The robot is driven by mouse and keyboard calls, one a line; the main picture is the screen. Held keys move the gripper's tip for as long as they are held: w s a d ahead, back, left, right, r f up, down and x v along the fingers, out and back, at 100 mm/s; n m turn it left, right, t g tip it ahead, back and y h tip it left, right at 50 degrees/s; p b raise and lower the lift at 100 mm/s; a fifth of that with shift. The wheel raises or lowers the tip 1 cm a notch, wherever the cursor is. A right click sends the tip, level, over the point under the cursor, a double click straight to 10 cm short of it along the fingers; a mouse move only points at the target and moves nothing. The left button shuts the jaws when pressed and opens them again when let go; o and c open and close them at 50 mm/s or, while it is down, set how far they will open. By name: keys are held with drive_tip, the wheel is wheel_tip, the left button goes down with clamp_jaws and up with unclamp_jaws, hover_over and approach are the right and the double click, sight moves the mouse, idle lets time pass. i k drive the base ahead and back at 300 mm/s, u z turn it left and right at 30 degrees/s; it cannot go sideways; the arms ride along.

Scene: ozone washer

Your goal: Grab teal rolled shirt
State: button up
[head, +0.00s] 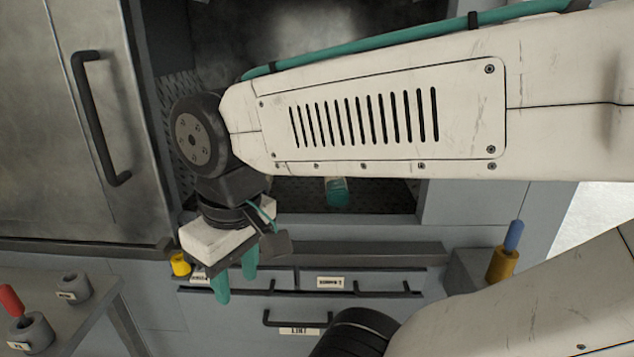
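A small teal roll (338,195) with a pale upper end, which looks like the teal rolled shirt, lies on the dark perforated floor of the open washer compartment. The underside of my arm passes just above it in the picture. My gripper (236,284) has a white body and two teal fingers pointing down. The fingers are apart with nothing seen between them. It hangs to the left of and lower than the roll in the picture, in front of the drawer fronts and outside the compartment.
A metal door (60,120) with a black handle stands left of the opening. A ledge (340,252) runs below it, above labelled drawers with handles. A side table (85,310) at lower left holds grey cups, one with a red peg. A blue peg (513,236) stands in a yellow holder at right.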

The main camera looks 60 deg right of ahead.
sight(338, 195)
drive_tip(key=u, duration=0.05)
drive_tip(key=k, duration=0.5)
drive_tip(key=u, duration=1.1)
drive_tip(key=i, duration=1.1)
drive_tip(key=z, duration=2.1)
